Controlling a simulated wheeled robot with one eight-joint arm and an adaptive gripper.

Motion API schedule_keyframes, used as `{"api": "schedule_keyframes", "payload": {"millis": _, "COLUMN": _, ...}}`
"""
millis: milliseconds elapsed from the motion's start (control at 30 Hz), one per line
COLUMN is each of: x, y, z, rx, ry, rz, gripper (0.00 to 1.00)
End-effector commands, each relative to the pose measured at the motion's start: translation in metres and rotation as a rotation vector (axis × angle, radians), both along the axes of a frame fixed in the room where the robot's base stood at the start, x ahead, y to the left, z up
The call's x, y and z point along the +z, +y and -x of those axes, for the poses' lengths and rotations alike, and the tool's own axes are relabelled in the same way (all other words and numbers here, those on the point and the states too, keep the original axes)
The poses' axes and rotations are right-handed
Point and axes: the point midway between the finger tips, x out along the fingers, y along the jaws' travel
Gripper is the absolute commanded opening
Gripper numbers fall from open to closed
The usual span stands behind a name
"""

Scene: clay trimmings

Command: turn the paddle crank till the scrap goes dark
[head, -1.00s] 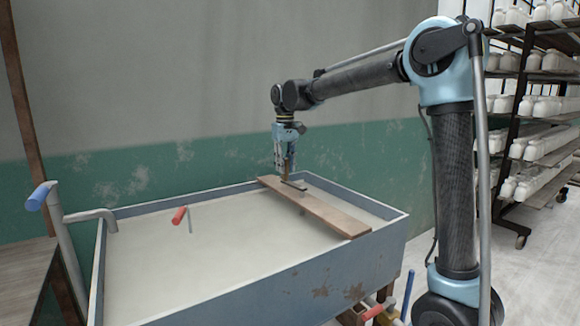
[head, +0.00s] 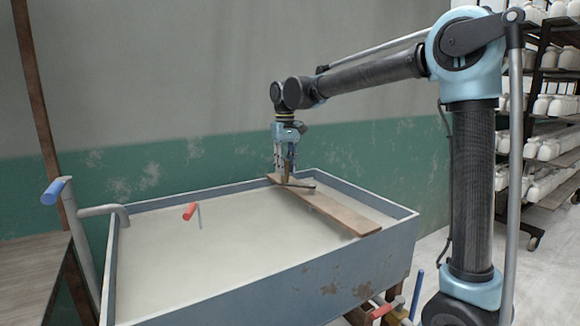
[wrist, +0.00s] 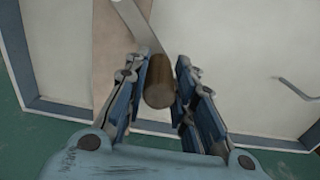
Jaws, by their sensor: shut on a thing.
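My gripper (head: 286,178) is shut on the brown crank handle (wrist: 159,92), which sits between both fingers in the wrist view. The grey crank arm (wrist: 140,25) runs from the handle; in the head view it lies just above the wooden plank (head: 340,213). The plank spans the right part of a blue-grey tub (head: 330,282). The scrap (head: 225,250) fills the tub as a flat, pale cream surface and looks light all over. The paddle itself is hidden.
A red-handled rod (head: 190,211) stands in the scrap, and a blue-handled pipe (head: 55,190) bends over the left rim. A wall rises close behind the tub. Racks of white jars (head: 555,105) stand at the right.

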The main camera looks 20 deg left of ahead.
Motion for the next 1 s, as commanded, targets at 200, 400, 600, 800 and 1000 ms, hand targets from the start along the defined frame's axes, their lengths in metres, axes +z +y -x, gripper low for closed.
{"api": "schedule_keyframes", "payload": {"millis": 200, "x": 0.000, "y": 0.001, "z": 0.001, "rx": 0.000, "ry": 0.000, "rz": -0.001, "gripper": 0.14}}
{"api": "schedule_keyframes", "payload": {"millis": 400, "x": 0.000, "y": 0.000, "z": 0.006, "rx": 0.001, "ry": 0.000, "rz": -0.001, "gripper": 0.15}}
{"api": "schedule_keyframes", "payload": {"millis": 600, "x": 0.000, "y": -0.006, "z": 0.026, "rx": 0.002, "ry": 0.001, "rz": -0.001, "gripper": 0.15}}
{"api": "schedule_keyframes", "payload": {"millis": 800, "x": 0.000, "y": -0.009, "z": 0.040, "rx": 0.001, "ry": 0.001, "rz": -0.001, "gripper": 0.15}}
{"api": "schedule_keyframes", "payload": {"millis": 1000, "x": 0.000, "y": -0.009, "z": 0.040, "rx": 0.001, "ry": 0.000, "rz": -0.001, "gripper": 0.15}}
